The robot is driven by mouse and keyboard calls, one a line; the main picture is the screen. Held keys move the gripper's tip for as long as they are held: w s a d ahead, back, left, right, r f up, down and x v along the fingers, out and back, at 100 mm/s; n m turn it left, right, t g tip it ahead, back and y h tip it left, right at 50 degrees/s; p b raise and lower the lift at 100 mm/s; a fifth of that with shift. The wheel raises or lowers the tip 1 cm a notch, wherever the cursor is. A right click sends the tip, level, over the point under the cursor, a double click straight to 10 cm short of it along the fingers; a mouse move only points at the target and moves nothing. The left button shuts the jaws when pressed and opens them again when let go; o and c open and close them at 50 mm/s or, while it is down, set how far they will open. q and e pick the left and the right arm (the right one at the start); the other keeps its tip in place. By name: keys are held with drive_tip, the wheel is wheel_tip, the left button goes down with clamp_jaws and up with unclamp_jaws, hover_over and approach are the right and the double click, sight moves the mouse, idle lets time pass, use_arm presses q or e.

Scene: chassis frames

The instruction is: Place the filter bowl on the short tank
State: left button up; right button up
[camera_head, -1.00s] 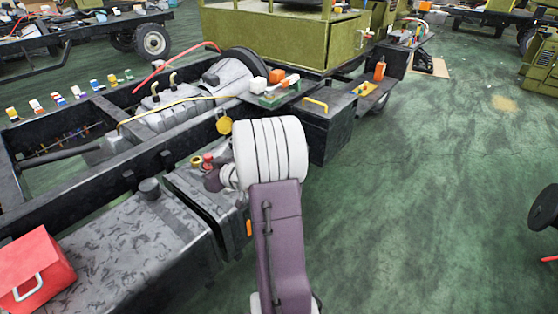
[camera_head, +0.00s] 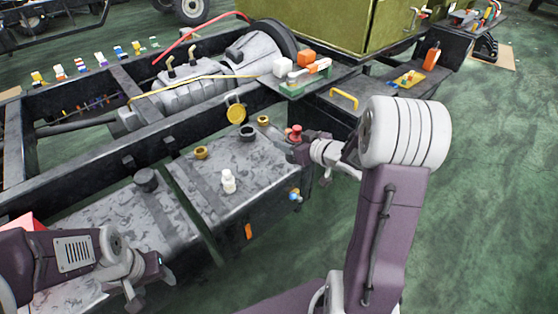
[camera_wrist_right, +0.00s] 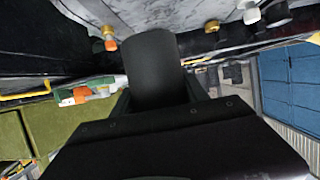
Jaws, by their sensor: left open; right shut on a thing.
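My right gripper (camera_head: 304,150) is shut on a dark cylinder (camera_wrist_right: 155,68), which I take to be the filter bowl; it largely fills the middle of the right wrist view. In the head view a red piece (camera_head: 295,132) shows at its fingertips, and the wrist partly hides the held thing. It is at the right end of a mottled grey tank (camera_head: 205,200). Another grey tank (camera_head: 110,210) lies to the left; I cannot tell for certain which is the short one. My left gripper (camera_head: 150,285) is open and empty over the left tank.
A black frame rail (camera_head: 60,195) runs behind. A box with a yellow handle (camera_head: 343,98) is at the right.

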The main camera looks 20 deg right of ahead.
drive_tip(key=shift+n+y, duration=0.3)
drive_tip(key=w+a+f+b, duration=0.1)
drive_tip(key=w+a+f, duration=0.1)
drive_tip(key=w, duration=0.1)
drive_tip(key=w+a+f+b, duration=0.2)
drive_tip(key=w+a, duration=0.1)
drive_tip(key=w+a+f+b, duration=0.2)
drive_tip(key=w+f, duration=0.1)
drive_tip(key=w, duration=0.1)
drive_tip(key=shift+a, duration=0.15)
drive_tip(key=shift+w+a, duration=0.2)
drive_tip(key=shift+w, duration=0.15)
wheel_tip(320, 180, down, 4)
drive_tip(key=b, duration=0.3)
drive_tip(key=shift+f, duration=0.2)
drive_tip(key=shift+r, duration=0.2)
drive_tip(key=shift+f, duration=0.2)
drive_tip(key=o, duration=1.6)
drive_tip(key=shift+c, duration=0.2)
use_arm(q)
wheel_tip(320, 180, down, 8)
drive_tip(key=shift+w+d+r, duration=0.2)
drive_tip(key=shift+w+d, duration=0.05)
drive_tip(key=shift+d, duration=0.1)
use_arm(e)
drive_tip(key=shift+s, duration=0.1)
